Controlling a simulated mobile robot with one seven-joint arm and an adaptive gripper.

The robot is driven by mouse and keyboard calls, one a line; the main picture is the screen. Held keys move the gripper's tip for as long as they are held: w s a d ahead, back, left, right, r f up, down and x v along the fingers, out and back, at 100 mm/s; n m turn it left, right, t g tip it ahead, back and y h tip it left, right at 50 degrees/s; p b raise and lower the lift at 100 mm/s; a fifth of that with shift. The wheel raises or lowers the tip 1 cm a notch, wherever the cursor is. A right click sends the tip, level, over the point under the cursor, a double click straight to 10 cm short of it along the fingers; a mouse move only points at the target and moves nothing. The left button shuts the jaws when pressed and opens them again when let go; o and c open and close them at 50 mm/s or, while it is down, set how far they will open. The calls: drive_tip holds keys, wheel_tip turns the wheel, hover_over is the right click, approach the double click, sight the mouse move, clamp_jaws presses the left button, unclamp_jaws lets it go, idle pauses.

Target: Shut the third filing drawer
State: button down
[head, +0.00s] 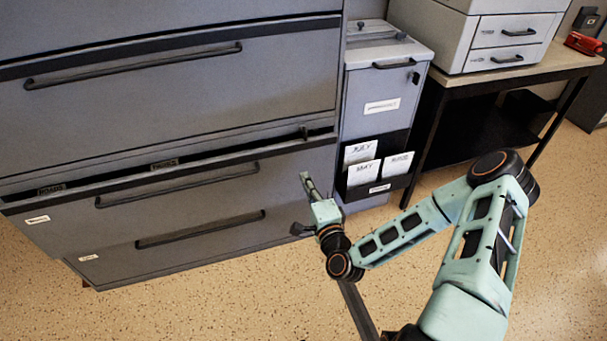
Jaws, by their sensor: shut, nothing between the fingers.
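The grey filing cabinet (200,110) fills the left of the head view. Its third filing drawer (220,182) stands partly open, with its front pulled out past the drawer above. Dark folder tabs show in the gap behind its top edge. It has a long dark handle (178,186) and a small white label at its left end. My gripper (305,180) is shut and empty, just in front of the right end of the drawer front. I cannot tell whether it touches the drawer.
The bottom drawer (190,245), with its own dark handle, lies below. A light grey bin (375,85) with paper pockets stands right of the cabinet. Beyond it, a printer (490,45) and a red stapler-like object (584,43) rest on a table. The speckled floor in front is clear.

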sight(290, 147)
drive_tip(key=b+x, duration=0.2)
drive_tip(key=x, duration=1)
drive_tip(key=shift+a+f+b, duration=0.1)
drive_tip(key=shift+a+b, duration=0.05)
drive_tip(key=shift+b, duration=0.2)
drive_tip(key=shift+w, duration=0.1)
